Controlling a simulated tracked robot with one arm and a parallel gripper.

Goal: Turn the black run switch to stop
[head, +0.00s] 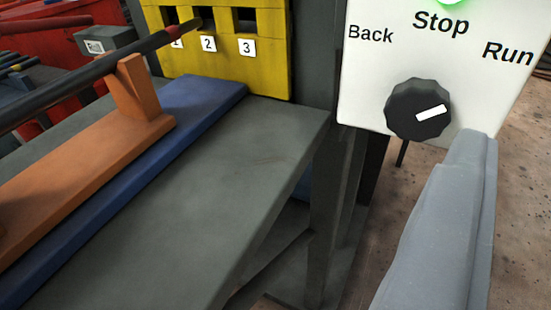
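The black run switch (408,110) is a faceted round knob on a white panel (365,85) at the upper right. Its white mark points right and slightly up, toward the "Run" label (507,54). "Stop" (440,22) is printed above the knob and "Back" (370,34) at its upper left. My gripper (475,150) shows as a grey finger rising from the bottom right. Its tip is just right of and below the knob in the picture. Whether it touches the knob is unclear. Only one finger shape shows, so its opening is hidden.
A green light (455,3) glows at the panel's top edge. Left are a grey bench (230,150), a blue strip (190,115), an orange bracket (100,150) carrying a dark rod (80,80), and a yellow numbered block (225,62). Brown floor (525,200) lies open at right.

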